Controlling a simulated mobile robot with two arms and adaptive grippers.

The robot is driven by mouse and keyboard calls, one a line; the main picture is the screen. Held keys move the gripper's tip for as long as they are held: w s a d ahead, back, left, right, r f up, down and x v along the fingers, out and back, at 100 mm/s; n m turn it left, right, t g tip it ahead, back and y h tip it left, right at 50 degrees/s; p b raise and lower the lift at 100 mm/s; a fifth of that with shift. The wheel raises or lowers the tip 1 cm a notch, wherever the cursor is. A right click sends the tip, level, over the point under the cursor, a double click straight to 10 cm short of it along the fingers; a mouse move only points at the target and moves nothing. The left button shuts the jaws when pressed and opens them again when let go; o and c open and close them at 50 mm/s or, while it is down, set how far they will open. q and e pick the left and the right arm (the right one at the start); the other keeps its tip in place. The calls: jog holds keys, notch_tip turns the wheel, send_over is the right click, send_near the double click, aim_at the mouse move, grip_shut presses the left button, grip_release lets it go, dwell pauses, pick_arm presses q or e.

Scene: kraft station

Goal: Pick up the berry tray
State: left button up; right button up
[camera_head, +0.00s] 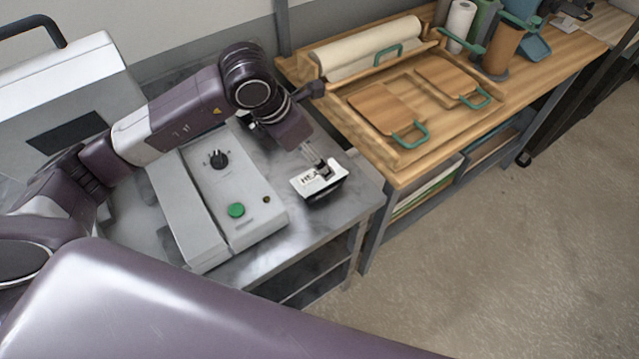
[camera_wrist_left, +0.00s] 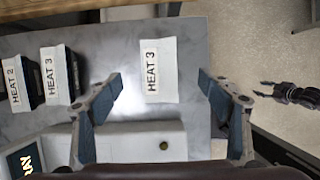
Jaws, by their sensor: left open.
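No berries show in either view, and I cannot tell which tray is the berry tray. In the head view a small black tray with a white label (camera_head: 319,187) sits near the corner of the metal table. Two dark labelled trays, "HEAT 2" (camera_wrist_left: 18,85) and "HEAT 3" (camera_wrist_left: 60,76), stand to the left.
A grey machine with a green button (camera_head: 236,210) and black knob stands beside the tray. A wooden bench (camera_head: 440,150) with boards (camera_head: 385,108) and a paper roll (camera_head: 366,48) adjoins the metal table (camera_head: 290,240). The floor at right is clear.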

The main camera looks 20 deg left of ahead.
aim_at(319, 179)
pick_arm(q)
jog(key=f+b, duration=0.1)
jog(key=f, duration=0.1)
jog(key=f+b, duration=0.1)
jog(key=f, duration=0.1)
jog(key=shift+w+a+b, duration=0.1)
jog(key=shift+w+b, duration=0.1)
jog(key=shift+b, duration=0.15)
jog(key=shift+f, duration=0.1)
jog(key=shift+p+x, duration=0.5)
jog(key=shift+x, duration=0.55)
jog(key=p+x, duration=0.1)
jog(key=x, duration=0.1)
jog(key=s+p+x, duration=0.1)
jog(key=x, duration=0.1)
jog(key=shift+w+a+f, duration=0.1)
jog(key=shift+a+f, duration=0.05)
jog(key=shift+f, duration=0.25)
jog(key=shift+w+f, duration=0.2)
jog(key=shift+f, duration=0.25)
jog(key=c, duration=1.3)
pick_arm(e)
jog(key=shift+f, duration=0.15)
pick_arm(q)
jog(key=shift+r, duration=0.15)
jog(key=shift+c, duration=0.2)
